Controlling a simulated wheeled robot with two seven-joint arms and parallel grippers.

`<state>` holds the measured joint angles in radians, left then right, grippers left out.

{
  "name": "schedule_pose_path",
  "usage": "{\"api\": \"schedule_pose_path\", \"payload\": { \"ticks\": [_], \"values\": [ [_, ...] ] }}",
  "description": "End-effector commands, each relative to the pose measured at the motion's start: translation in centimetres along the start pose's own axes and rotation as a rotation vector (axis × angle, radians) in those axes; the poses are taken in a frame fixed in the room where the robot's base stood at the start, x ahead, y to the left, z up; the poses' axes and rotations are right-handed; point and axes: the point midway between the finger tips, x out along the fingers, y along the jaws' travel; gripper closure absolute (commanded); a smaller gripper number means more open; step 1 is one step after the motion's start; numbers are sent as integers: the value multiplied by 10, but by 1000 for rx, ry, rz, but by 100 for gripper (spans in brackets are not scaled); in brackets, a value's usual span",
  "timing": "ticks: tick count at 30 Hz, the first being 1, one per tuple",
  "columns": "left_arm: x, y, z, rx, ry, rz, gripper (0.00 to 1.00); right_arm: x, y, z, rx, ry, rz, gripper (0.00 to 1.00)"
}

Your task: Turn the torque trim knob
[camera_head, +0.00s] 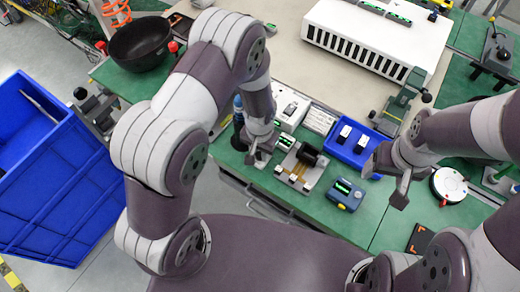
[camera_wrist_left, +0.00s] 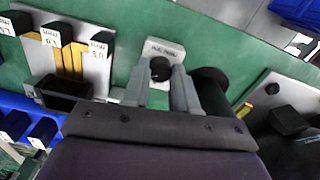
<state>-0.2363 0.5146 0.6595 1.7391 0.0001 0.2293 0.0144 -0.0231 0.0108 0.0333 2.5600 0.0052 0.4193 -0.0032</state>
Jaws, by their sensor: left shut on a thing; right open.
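A small black knob (camera_wrist_left: 160,68) stands on a light grey plate (camera_wrist_left: 163,45) with a printed label I cannot read surely. My left gripper (camera_wrist_left: 161,80) is shut on this knob, one finger on each side, in the left wrist view. In the head view my left gripper (camera_head: 256,158) is low at the bench's front edge, left of the grey fixture; the knob is hidden there. My right gripper (camera_head: 388,182) is open and empty, right of the blue device. Another small black knob (camera_wrist_left: 272,88) sits on a grey panel at the right of the wrist view.
A dark cylinder (camera_wrist_left: 210,82) stands close to the right finger. The grey fixture (camera_head: 302,169), blue tray (camera_head: 348,157) and blue device (camera_head: 345,195) are nearby on the green bench (camera_head: 305,212). A black bowl (camera_head: 140,43) stands at back left.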

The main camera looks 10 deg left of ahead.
Motion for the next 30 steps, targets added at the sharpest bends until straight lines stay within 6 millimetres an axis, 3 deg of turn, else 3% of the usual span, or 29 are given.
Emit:
{"api": "schedule_pose_path", "payload": {
  "ticks": [14, 15, 16, 26, 30],
  "values": [
    [-2, 0, -2, 11, 4, 0, 100, -1, 0, 0, 0, 0, 0, 29],
    [-2, 0, -2, 11, 4, 0, 60, -1, 0, 0, 0, 0, 0, 29],
    [-2, 0, -2, 11, 4, 0, 50, -1, 0, 0, 0, 0, 0, 29],
    [-2, 0, -1, 11, 2, 0, 47, 0, 0, 0, 0, 0, 0, 29],
    [-19, 0, -2, 11, 6, 0, 47, 2, 0, 0, 0, 0, 0, 29]
  ]
}}
